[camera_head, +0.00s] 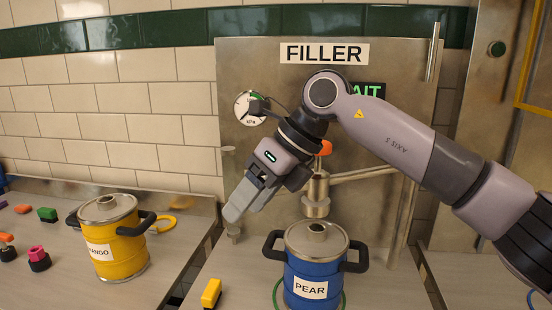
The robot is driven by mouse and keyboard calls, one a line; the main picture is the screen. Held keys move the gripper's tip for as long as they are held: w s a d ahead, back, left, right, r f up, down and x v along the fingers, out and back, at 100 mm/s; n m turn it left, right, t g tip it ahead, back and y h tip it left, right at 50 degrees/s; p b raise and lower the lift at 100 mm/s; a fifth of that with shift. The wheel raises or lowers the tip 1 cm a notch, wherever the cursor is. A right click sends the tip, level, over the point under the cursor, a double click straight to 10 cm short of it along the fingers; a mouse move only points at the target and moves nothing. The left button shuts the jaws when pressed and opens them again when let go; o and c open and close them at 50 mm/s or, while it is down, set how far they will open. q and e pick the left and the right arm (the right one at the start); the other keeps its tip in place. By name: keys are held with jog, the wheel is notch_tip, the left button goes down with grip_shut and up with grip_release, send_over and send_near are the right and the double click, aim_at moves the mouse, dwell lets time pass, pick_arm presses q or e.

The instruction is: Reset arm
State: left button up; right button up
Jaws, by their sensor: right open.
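My right arm comes in from the right across the front of the filler. Its gripper (243,201) points down and to the left, in front of the filler panel, open and empty. It hangs above and to the left of a blue keg (314,270) labelled PEAR, apart from it. The keg stands upright with a grey lid and two black handles. My left gripper does not show.
The steel filler panel (261,73) has a gauge (246,106), a partly hidden green display and a nozzle (316,195) above the blue keg. A yellow keg (118,250) labelled MANGO stands on the left counter near several small coloured pieces. A yellow block (211,293) lies left of the blue keg.

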jog(key=s+a+f+m+g+y, duration=0.3)
jog(key=s+a+f+m+y, duration=0.25)
jog(key=y, duration=0.75)
jog(key=w+d+f+m+t+h, duration=0.1)
jog(key=d+f+m+t+h, duration=0.3)
jog(key=d+f+m+t, duration=0.8)
jog(key=w+d+f+m+t+h, duration=0.25)
jog(key=f+m+t+h, duration=0.45)
jog(key=m, duration=1)
jog(key=s+d+f+m+g+h, duration=0.3)
jog(key=s+d+f+m, duration=0.2)
jog(key=s+d+f, duration=0.2)
jog(key=s+d+f+m+g+h, duration=0.2)
jog(key=s+d+f+m, duration=0.4)
jog(key=s+f, duration=0.6)
jog(key=shift+s+d+f+g+h, duration=0.25)
jog(key=shift+d+g+h, duration=0.15)
jog(key=shift+d+h, duration=0.6)
